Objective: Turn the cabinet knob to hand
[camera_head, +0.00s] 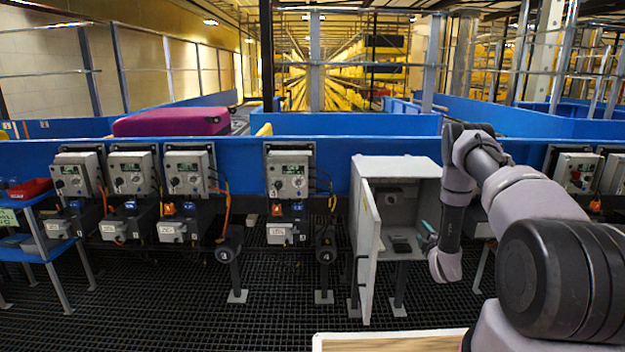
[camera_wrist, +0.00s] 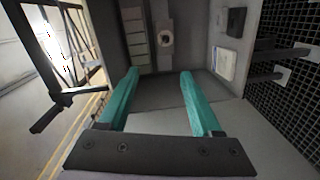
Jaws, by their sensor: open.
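The grey cabinet (camera_head: 400,168) stands right of centre in the head view, with its door (camera_head: 367,245) swung open towards me. Inside, a small box-like fitting (camera_head: 394,196) shows on the back wall. In the wrist view a round knob (camera_wrist: 166,40) sits on a grey plate, ahead of and between my fingertips. Which way the knob points is too small to tell. My gripper (camera_wrist: 159,73) is open, its two teal fingers apart with nothing between them. In the head view my gripper (camera_head: 428,235) is at the cabinet's right side, partly hidden by my arm. The fingers look apart from the knob.
A black box (camera_wrist: 236,20) and a pale block (camera_wrist: 226,63) lie inside the cabinet, to the right in the wrist view. A dark bar-like handle (camera_wrist: 65,98) shows at left. Control boxes (camera_head: 288,174) line the blue conveyor side (camera_head: 340,150). Grating floor lies in front.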

